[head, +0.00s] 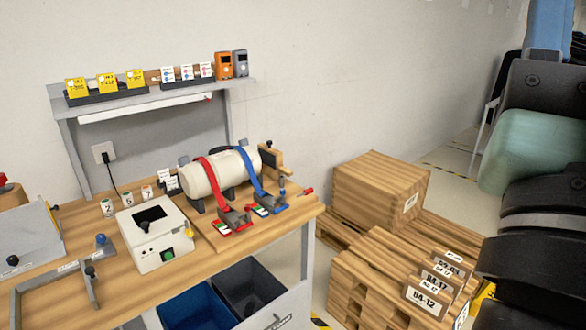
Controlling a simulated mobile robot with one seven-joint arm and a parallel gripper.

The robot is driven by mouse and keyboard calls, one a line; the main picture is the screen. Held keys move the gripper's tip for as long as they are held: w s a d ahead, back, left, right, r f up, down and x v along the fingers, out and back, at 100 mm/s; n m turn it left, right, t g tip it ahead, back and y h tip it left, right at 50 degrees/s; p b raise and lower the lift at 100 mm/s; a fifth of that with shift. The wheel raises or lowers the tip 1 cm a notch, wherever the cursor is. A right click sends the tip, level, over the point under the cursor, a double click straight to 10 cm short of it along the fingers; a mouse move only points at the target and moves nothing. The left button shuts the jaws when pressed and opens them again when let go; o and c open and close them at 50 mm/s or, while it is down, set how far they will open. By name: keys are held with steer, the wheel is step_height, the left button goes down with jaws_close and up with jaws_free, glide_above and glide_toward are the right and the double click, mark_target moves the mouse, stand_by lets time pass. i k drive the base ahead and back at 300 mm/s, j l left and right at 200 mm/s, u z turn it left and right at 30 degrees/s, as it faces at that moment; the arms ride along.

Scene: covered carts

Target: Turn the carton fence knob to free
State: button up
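A grey angled bracket (92,292), which looks like the carton fence, lies on the workbench at the lower left. A black knob (90,272) stands on it, and a blue-topped knob (101,240) stands near its upper end. I cannot tell which of these is the fence knob, or whether either is set to free or locked; any markings are too small to read. No carton is seen at the bracket. My arm's dark links fill the right edge of the view, far from the bench. My gripper is not in view.
A white box with a green button (150,248) and a cream cylinder under red and blue straps (225,172) stand on the bench. A grey box (28,238) is at the far left. Blue and dark bins sit below. Wooden crates (380,190) stand right of the bench.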

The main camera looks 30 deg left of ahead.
mark_target(101, 238)
steer(key=u, duration=1.7)
steer(key=i+u, duration=0.4)
steer(key=i+l+u, duration=0.1)
steer(key=u, duration=0.3)
